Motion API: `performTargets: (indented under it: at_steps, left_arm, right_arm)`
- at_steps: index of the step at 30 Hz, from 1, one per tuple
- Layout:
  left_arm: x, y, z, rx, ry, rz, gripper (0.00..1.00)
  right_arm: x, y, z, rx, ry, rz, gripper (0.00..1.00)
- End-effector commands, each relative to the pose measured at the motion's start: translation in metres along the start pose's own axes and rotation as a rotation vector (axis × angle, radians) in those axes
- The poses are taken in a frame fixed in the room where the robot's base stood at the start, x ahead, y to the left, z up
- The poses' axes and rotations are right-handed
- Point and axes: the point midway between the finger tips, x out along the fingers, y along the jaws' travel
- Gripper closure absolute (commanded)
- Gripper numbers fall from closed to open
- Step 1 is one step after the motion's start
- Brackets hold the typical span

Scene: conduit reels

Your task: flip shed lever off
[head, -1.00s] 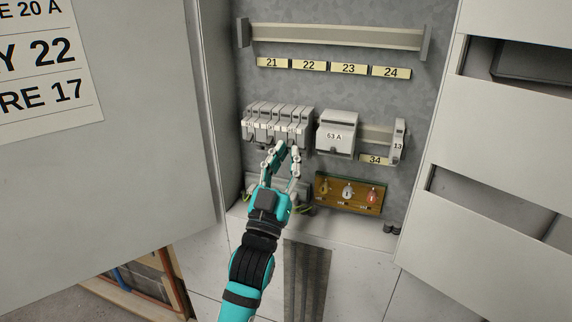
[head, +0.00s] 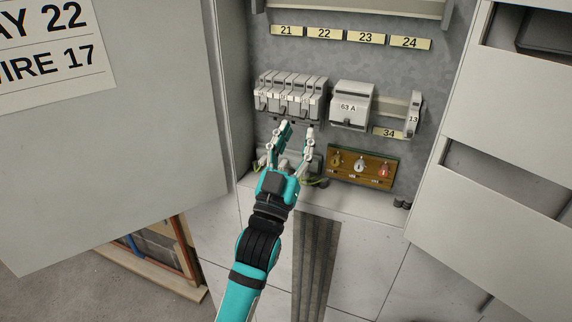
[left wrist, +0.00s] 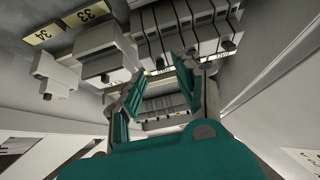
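A row of several narrow grey breakers (head: 291,92) sits on the left of the middle rail in the open cabinet; it also shows in the left wrist view (left wrist: 205,22). Small dark levers stick out along their lower fronts. Which one is the shed lever I cannot tell, as the small labels are unreadable. My left gripper (head: 297,131) is open and empty just below the row, fingers pointing up at it. In the left wrist view its fingertips (left wrist: 161,70) are apart below the breakers' lower edge, with no visible contact. My right gripper is out of view.
A wide 63 A breaker (head: 351,104) and a narrow unit marked 13 (head: 414,113) stand to the right. The cabinet door (head: 110,150) stands open at left, and a white slotted panel (head: 500,150) stands at right.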

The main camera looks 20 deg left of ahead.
Motion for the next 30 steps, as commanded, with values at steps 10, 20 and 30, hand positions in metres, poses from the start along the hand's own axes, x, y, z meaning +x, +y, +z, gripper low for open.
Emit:
performTargets:
  at_steps: [10,20,30]
  left_arm:
    - [-0.074,0.000,0.001,-0.001,-0.005,-0.001,0.66]
    - [-0.096,0.000,0.000,0.000,0.000,0.000,0.66]
    - [-0.096,0.000,0.000,0.000,0.000,0.000,0.66]
  right_arm:
    - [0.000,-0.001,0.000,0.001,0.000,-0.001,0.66]
    - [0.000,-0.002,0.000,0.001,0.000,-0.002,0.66]
    - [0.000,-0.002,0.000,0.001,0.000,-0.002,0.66]
